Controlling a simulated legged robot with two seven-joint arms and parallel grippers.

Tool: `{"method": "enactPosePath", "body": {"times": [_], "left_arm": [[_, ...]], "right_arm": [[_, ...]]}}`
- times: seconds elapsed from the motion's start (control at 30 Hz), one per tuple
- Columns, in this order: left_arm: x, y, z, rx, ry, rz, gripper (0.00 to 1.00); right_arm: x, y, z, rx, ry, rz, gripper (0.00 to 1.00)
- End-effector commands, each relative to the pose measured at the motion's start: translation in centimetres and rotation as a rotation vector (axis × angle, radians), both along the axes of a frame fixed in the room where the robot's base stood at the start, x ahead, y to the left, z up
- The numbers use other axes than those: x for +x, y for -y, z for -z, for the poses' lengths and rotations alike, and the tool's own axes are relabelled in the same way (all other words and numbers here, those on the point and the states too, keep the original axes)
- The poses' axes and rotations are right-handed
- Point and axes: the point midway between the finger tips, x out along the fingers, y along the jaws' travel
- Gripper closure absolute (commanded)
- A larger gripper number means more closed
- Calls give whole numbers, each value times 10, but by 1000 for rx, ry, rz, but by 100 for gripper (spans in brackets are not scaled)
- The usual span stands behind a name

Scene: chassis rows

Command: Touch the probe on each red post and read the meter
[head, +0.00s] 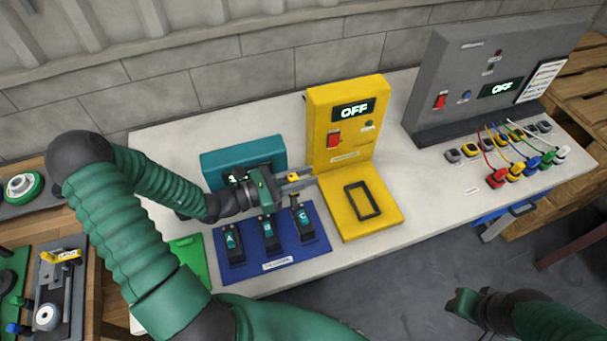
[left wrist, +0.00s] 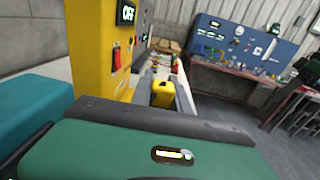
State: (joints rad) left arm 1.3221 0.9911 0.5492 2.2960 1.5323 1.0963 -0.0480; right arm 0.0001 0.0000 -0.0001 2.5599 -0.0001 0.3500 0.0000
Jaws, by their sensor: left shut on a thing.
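My left gripper (head: 298,180) is shut on a small yellow thing, taken as the probe (head: 293,177), above the back right of the blue mat. The probe (left wrist: 162,95) also shows between the fingers in the left wrist view; its tip is hidden there. Three dark lettered blocks (head: 268,232) stand in a row on the blue mat (head: 312,250). The yellow meter (head: 347,110) has a red switch, and its display (head: 353,109) reads OFF. I cannot make out red posts on the blocks. My right gripper (head: 466,303) is low at the right, away from the bench; its jaws are unclear.
A black frame (head: 375,206) lies on the yellow base (head: 335,212). A teal box (head: 225,160) stands behind the mat. A grey panel (head: 432,90), also reading OFF, stands at the right with coloured plugs (head: 515,172) before it.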

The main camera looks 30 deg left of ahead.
Motion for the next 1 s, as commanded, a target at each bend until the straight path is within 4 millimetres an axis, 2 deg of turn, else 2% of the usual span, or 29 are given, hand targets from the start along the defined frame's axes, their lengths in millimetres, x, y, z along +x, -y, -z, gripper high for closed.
{"method": "enactPosePath", "body": {"times": [0.13,1.0], "left_arm": [[-1,0,-1,-2,0,0,100],[-1,0,11,-1,1,0,100]], "right_arm": [[0,0,-6,0,0,0,64],[0,0,1,0,0,0,64]]}}
